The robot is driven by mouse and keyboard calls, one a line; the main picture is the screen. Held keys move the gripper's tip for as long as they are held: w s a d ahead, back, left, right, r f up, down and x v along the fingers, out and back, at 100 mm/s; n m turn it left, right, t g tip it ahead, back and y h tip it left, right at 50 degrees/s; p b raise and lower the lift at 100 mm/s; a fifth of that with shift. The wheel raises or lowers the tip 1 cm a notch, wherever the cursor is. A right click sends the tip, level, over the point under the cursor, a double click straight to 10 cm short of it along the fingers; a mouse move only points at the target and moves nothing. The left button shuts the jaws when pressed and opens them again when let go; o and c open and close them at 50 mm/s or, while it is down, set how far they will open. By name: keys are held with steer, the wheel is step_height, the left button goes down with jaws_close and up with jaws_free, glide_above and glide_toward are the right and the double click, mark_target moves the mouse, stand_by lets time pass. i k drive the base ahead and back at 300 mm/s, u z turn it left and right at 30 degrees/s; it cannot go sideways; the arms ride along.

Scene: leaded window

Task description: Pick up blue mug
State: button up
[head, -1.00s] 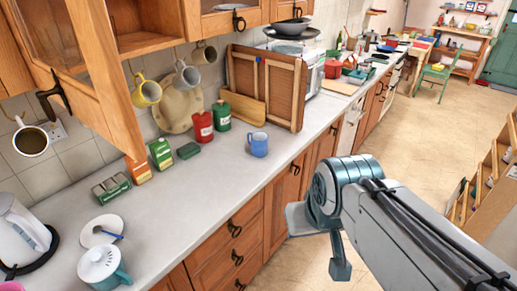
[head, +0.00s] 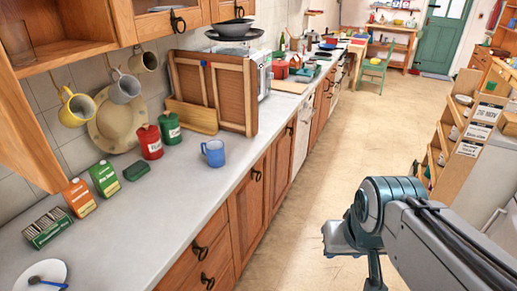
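The blue mug (head: 213,154) stands upright on the grey countertop (head: 165,205), near its front edge. Its handle points left. My gripper (head: 358,262) is at the lower right, over the floor, to the right of the counter and well apart from the mug. One finger points down and a flat part sticks out to the left. I see nothing held, but the angle does not show clearly how far the fingers are apart.
Red (head: 148,142) and green (head: 170,128) canisters stand behind the mug. A wooden board (head: 192,117) leans nearby. Yellow, grey and brown mugs hang on the wall. An open cupboard door (head: 25,135) juts out at left. The floor (head: 320,165) beside the counter is clear.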

mark_target(215, 154)
steer(key=z, duration=0.45)
steer(key=i, duration=2.05)
steer(key=u, duration=2.05)
steer(key=i, duration=0.5)
steer(key=u, duration=0.05)
